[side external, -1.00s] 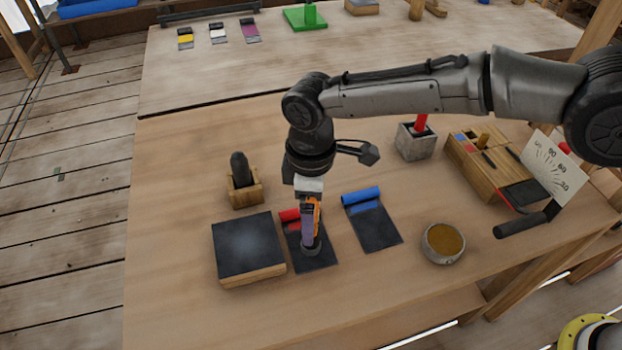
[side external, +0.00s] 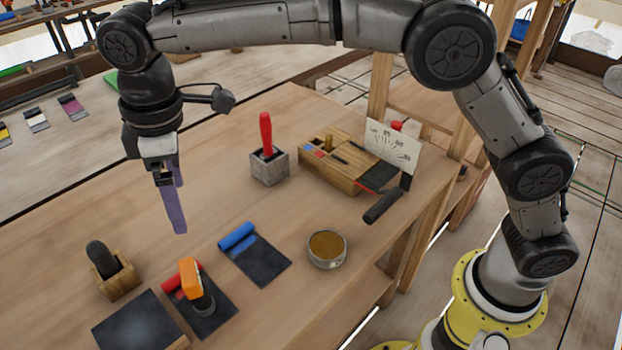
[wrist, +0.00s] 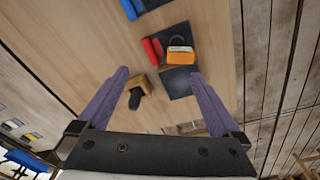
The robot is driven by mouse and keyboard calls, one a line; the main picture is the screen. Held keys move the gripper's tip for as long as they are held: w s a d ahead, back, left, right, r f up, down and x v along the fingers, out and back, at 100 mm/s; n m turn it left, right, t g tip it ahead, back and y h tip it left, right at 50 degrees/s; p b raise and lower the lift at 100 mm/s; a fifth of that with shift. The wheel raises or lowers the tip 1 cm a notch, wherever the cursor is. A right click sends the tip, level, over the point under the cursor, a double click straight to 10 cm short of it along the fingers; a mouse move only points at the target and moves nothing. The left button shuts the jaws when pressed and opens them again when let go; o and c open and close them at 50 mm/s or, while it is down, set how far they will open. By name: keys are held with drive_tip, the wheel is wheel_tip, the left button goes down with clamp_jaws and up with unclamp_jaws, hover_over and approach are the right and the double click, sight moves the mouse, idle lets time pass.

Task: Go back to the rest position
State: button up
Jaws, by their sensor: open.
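My gripper (side external: 172,205) is raised above the wooden table in the side external view, with its purple fingers pointing down. In the wrist view the two purple fingers (wrist: 158,88) are spread apart with nothing between them. An orange-topped piece with a dark round base (side external: 192,280) stands on the dark mat with a red roll (side external: 220,312), apart from my gripper. The orange top also shows in the wrist view (wrist: 180,56).
A dark-topped block (side external: 130,325) and a wooden holder with a black piece (side external: 117,280) are at the lower left. A blue-rolled mat (side external: 262,265), a round bowl (side external: 327,248), a grey cube with a red handle (side external: 270,168) and a wooden organiser box (side external: 335,170) stand farther right.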

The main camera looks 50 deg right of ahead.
drive_tip(key=s+d+r+m+t, duration=0.1)
drive_tip(key=s+d+r+m, duration=0.2)
drive_tip(key=d, duration=0.5)
drive_tip(key=s+d+r+m+t, duration=0.1)
drive_tip(key=s+d+r, duration=0.1)
drive_tip(key=d+r, duration=0.5)
drive_tip(key=s+d+r+m+t, duration=0.1)
drive_tip(key=s+d+r+m, duration=0.15)
drive_tip(key=d, duration=0.65)
drive_tip(key=s+d+f+m+t, duration=0.2)
drive_tip(key=s+d+f+m, duration=0.1)
drive_tip(key=s+d, duration=0.75)
drive_tip(key=s+f+m, duration=0.3)
drive_tip(key=s+f, duration=0.4)
drive_tip(key=f, duration=0.2)
drive_tip(key=w+a+r+m+g+y, duration=0.1)
drive_tip(key=w+a+m+g+y, duration=0.7)
drive_tip(key=a+m, duration=0.25)
drive_tip(key=w+d+f+m+t+y, duration=0.2)
drive_tip(key=w+d+f+m+y, duration=0.15)
drive_tip(key=w+f, duration=0.2)
drive_tip(key=w+d+f+m+t+y, duration=0.1)
drive_tip(key=w+d+f+m+y, duration=0.3)
drive_tip(key=w, duration=0.3)
drive_tip(key=a+f, duration=0.3)
drive_tip(key=a, duration=0.7)
drive_tip(key=shift+a+m, duration=0.15)
drive_tip(key=shift+m, duration=0.2)
